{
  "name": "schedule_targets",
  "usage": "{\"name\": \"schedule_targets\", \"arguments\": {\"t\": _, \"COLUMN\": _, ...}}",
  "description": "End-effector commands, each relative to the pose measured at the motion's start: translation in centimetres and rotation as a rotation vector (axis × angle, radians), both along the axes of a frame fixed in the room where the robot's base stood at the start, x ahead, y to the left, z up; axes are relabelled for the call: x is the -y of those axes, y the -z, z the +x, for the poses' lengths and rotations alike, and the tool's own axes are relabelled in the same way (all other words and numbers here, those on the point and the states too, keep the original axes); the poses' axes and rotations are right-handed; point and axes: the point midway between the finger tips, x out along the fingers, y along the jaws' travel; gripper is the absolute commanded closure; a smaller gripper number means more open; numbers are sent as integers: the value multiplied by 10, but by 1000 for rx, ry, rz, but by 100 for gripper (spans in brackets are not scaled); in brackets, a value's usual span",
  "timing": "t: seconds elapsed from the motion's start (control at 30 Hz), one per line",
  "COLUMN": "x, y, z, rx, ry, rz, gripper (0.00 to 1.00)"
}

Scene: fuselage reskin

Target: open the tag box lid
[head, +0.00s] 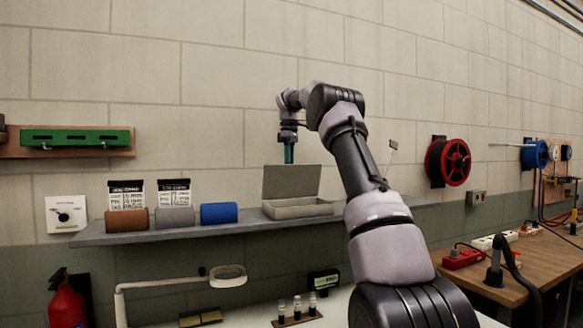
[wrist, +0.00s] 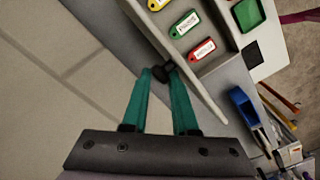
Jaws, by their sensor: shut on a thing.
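The tag box (head: 300,209) sits on the wall shelf in the head view. Its grey lid (head: 292,182) stands up, roughly upright, at the back. In the wrist view I see the lid edge-on (wrist: 196,88) as a long grey strip, with yellow, red and green tags (wrist: 192,35) in the box beyond it. My gripper (head: 289,155), with teal fingers, points down at the top of the lid. In the wrist view its fingertips (wrist: 162,75) are shut on a dark knob (wrist: 164,71) at the lid. The far side of the knob is hidden.
The shelf (head: 200,232) also holds brown, grey and blue rolls (head: 219,213) left of the box, with two printed cards behind. The wall is close behind the lid. A magnifier lamp (head: 228,276) and vials stand below.

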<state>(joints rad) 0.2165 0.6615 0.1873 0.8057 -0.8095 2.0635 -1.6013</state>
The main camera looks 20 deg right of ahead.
Motion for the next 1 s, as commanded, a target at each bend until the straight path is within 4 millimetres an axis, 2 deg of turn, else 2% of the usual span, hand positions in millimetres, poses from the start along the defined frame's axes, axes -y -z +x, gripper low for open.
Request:
{"name": "schedule_targets", "arguments": {"t": 0.03, "x": 9, "y": 8, "z": 6, "rx": -10, "ry": 8, "rz": -14, "gripper": 100}}
{"name": "schedule_targets", "arguments": {"t": 0.4, "x": 9, "y": 12, "z": 28, "rx": -11, "ry": 12, "rz": -14, "gripper": 100}}
{"name": "schedule_targets", "arguments": {"t": 1.0, "x": 10, "y": 14, "z": 34, "rx": -12, "ry": 11, "rz": -15, "gripper": 100}}
